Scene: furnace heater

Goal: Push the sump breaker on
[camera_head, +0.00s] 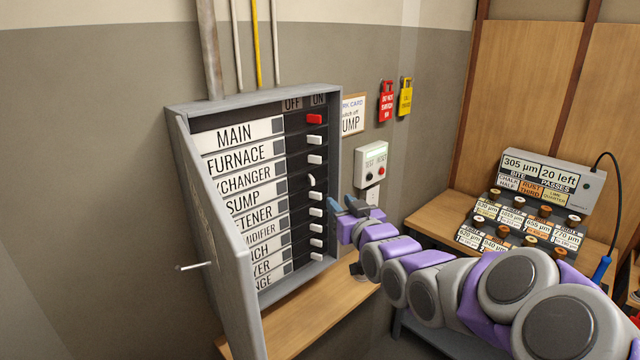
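The sump breaker (312,181) is a small pale switch in the fourth row of the breaker panel (328,100), beside the SUMP label (243,201). It looks tilted and sits slightly left of the other white switches, under the OFF and ON headings. My gripper (345,202) is just outside the panel's right edge, below and to the right of the sump breaker and apart from it in the picture. Its two bluish tips show a gap between them, and it holds nothing that I can see. Its exact depth from the panel is unclear.
The panel door (215,235) hangs open on the left. A test/reset box (371,165) is on the wall to the right, near red (386,101) and yellow (405,97) tags. A wooden shelf (320,315) lies below. A bench with a labelled knob rack (520,222) stands at right.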

